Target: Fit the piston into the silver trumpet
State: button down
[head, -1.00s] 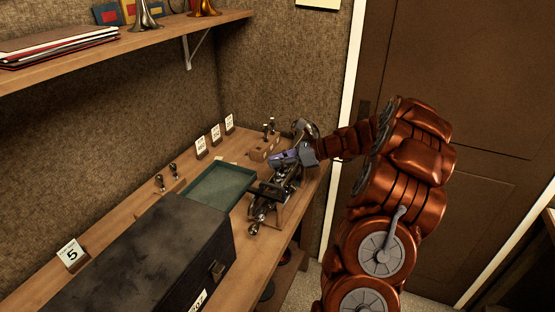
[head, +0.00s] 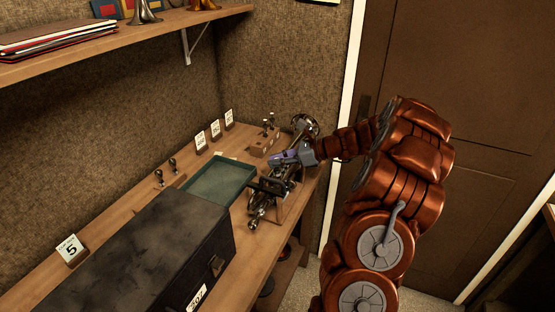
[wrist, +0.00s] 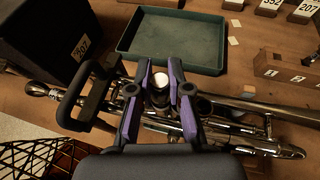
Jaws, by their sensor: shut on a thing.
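The silver trumpet (wrist: 245,104) lies across the bench, also in the head view (head: 256,212), with its bell (head: 305,124) at the far end. My gripper (head: 277,159) is over the middle of the trumpet. In the wrist view, my gripper (wrist: 160,92) has its purple-sided fingers shut on a piston (wrist: 160,80), whose bright round top shows between them. The piston's lower end is hidden, so I cannot tell whether it is inside a valve casing or above one.
A green tray (wrist: 124,45) lies beside the trumpet. A dark case (head: 135,255) stands nearer on the bench. A numbered wooden block (wrist: 285,70) sits beyond the tray. Small number cards (head: 215,130) stand along the wall. A black loop-shaped part (wrist: 72,98) rises by the trumpet.

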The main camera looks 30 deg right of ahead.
jog(key=shift+f, duration=0.6)
jog(key=c, duration=1)
grip_release()
jog(key=v, duration=1.2)
